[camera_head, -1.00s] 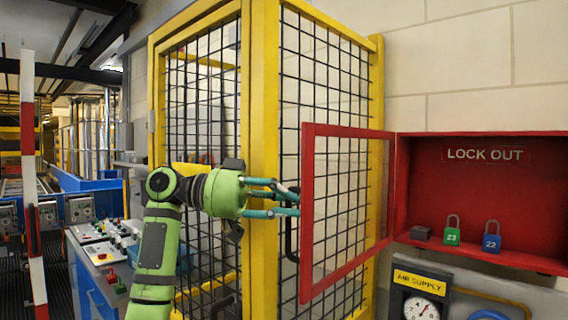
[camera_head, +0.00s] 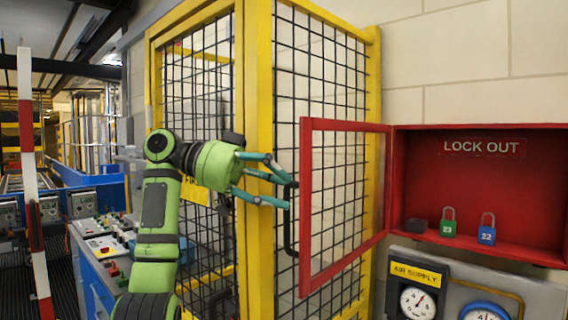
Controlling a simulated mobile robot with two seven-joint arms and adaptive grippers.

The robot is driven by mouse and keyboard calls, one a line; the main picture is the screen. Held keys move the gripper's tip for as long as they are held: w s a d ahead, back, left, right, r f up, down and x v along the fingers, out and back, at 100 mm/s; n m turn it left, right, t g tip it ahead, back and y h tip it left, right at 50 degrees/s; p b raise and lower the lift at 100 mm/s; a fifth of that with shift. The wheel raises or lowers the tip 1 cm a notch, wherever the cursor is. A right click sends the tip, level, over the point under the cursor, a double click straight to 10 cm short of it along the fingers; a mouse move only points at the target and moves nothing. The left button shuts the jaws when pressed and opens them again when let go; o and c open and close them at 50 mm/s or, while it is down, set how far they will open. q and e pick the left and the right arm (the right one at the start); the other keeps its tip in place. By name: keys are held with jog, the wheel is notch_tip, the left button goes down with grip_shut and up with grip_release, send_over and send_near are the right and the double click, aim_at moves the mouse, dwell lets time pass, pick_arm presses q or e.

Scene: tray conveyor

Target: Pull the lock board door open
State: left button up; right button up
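The lock board is a red cabinet (camera_head: 402,190) on the wall at the right, marked LOCK OUT. Its red-framed door (camera_head: 306,215) stands swung out to the left, wide open, in front of the yellow cage. A black handle (camera_head: 289,225) is on the door's free edge. My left gripper (camera_head: 287,188) is open, its teal fingers spread just left of the handle's upper part. I cannot tell whether a finger touches the handle. My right gripper is not in view.
Gauges (camera_head: 418,303) are below. The yellow mesh cage (camera_head: 258,150) stands behind my arm. A control panel (camera_head: 103,248) is at the left.

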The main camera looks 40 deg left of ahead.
pick_arm(q)
jog(key=a+p, duration=0.1)
jog(key=a, duration=0.1)
jog(key=s+a+p, duration=0.1)
jog(key=a, duration=0.1)
jog(key=shift+a+f, duration=0.1)
jog(key=shift+a, duration=0.1)
jog(key=shift+a+p, duration=0.5)
jog(key=shift+a, duration=0.3)
jog(key=shift+s+a+f+p, duration=0.15)
jog(key=shift+a+p, duration=0.45)
jog(key=shift+a, duration=0.35)
